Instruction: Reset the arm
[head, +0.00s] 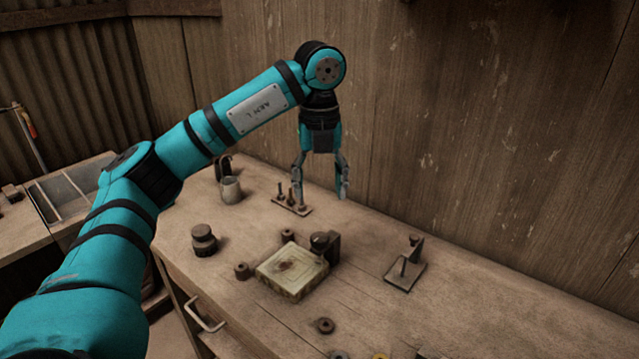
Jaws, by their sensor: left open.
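My left arm (262,105) comes in from the left, raised over the workbench (470,305). Its wrist bends down at the far side near the wooden wall. My left gripper (321,190) points down, open, with nothing between its fingers. In the picture it lies just right of a small plate with upright pegs (290,205); its height above the bench is hard to judge. My right gripper is not in view.
A pale square tile block (291,272) sits mid-bench beside a dark fixture (325,243). A dark stand (405,270) is to the right. A dark jar (203,240) and a grey mug (230,189) stand left. Several small rings lie around. The right bench is clear.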

